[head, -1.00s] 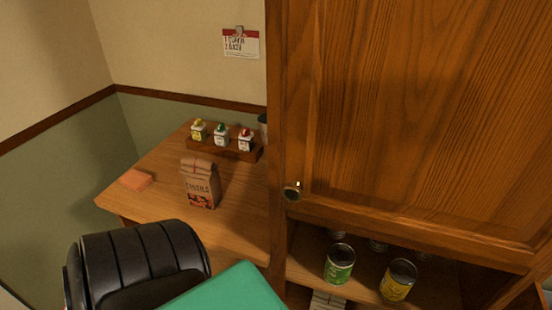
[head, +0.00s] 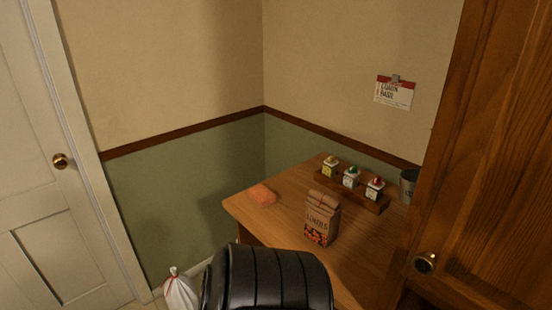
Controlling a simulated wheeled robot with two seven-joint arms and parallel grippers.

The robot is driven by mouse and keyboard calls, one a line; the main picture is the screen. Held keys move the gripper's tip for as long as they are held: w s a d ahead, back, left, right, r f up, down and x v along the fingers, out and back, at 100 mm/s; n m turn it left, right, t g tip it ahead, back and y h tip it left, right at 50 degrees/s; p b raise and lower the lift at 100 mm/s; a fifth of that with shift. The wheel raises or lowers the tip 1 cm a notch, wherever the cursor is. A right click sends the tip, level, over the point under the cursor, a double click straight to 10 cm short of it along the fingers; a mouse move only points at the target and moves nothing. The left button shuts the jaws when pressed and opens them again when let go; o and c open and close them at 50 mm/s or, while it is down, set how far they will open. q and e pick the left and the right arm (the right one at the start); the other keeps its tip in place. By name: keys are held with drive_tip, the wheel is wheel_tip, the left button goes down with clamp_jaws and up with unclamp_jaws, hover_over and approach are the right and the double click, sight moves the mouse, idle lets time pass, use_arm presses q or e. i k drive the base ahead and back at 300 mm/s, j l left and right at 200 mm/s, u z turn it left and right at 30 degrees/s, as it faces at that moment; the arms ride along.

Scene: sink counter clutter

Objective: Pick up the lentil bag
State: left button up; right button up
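A brown paper bag (head: 322,218) with a folded top, dark lettering and a red-orange picture stands upright on the wooden counter (head: 283,222). Its lettering is too small to read surely, but it is the only bag on the counter. Its lower front is in clear view, with nothing touching it. Neither of my grippers is in view.
A rack (head: 352,190) with several small bottles stands behind the bag; a grey metal cup (head: 409,186) is right of it. A black ribbed shape (head: 268,281) stands in front. A wooden cabinet (head: 490,190) bounds the right.

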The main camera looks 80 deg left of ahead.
sight(323, 212)
drive_tip(key=u, duration=2.25)
drive_tip(key=j+z, duration=0.25)
drive_tip(key=z, duration=0.25)
drive_tip(key=i+j+z, duration=0.1)
drive_tip(key=j+z, duration=0.2)
drive_tip(key=z, duration=0.15)
